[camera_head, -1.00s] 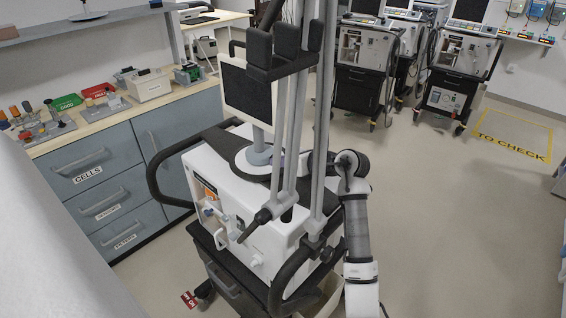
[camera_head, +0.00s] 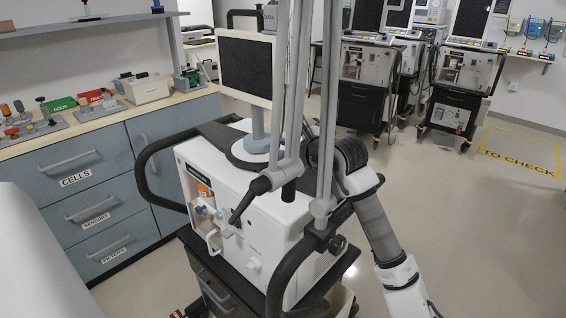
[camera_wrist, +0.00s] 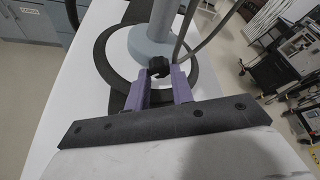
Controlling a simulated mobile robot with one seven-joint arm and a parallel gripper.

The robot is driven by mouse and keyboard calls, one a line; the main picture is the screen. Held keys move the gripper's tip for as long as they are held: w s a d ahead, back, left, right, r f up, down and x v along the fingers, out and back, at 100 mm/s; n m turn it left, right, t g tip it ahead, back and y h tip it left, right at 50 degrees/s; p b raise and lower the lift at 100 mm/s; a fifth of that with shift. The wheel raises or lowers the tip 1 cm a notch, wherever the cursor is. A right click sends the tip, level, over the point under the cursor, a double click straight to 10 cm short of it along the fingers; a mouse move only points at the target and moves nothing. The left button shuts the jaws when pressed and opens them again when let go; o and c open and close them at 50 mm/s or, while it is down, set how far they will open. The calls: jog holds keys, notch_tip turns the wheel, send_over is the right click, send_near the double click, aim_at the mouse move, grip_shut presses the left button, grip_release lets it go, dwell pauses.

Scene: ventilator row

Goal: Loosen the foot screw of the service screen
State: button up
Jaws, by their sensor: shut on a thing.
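The service screen (camera_head: 246,68) stands upright on its grey post (camera_head: 259,122), with a round foot (camera_head: 243,153) on top of the white ventilator (camera_head: 266,209). The foot screw (camera_wrist: 158,66) is a dark knob low at the post's front in the wrist view. My gripper (camera_wrist: 163,76) has its purple fingers on both sides of this knob and is shut on it. The grey collar and pole (camera_wrist: 150,42) rise just beyond it. In the head view my gripper and the screw are hidden behind the grey upright tubes and my arm.
A black rail (camera_head: 150,168) runs round the ventilator's cart. Grey tubes with a jointed dark handle (camera_head: 244,203) stand in front of the screen. A bench (camera_head: 94,126) with trays lies at left. More ventilators stand at the back right. The floor (camera_head: 455,235) at right is clear.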

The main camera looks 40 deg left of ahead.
jog(key=shift+s+f+n+t+b, duration=0.15)
jog(key=shift+n+t+b, duration=0.2)
jog(key=shift+b, duration=0.5)
jog(key=o, duration=1)
jog(key=shift+r+p, duration=0.25)
jog(key=shift+p, duration=0.1)
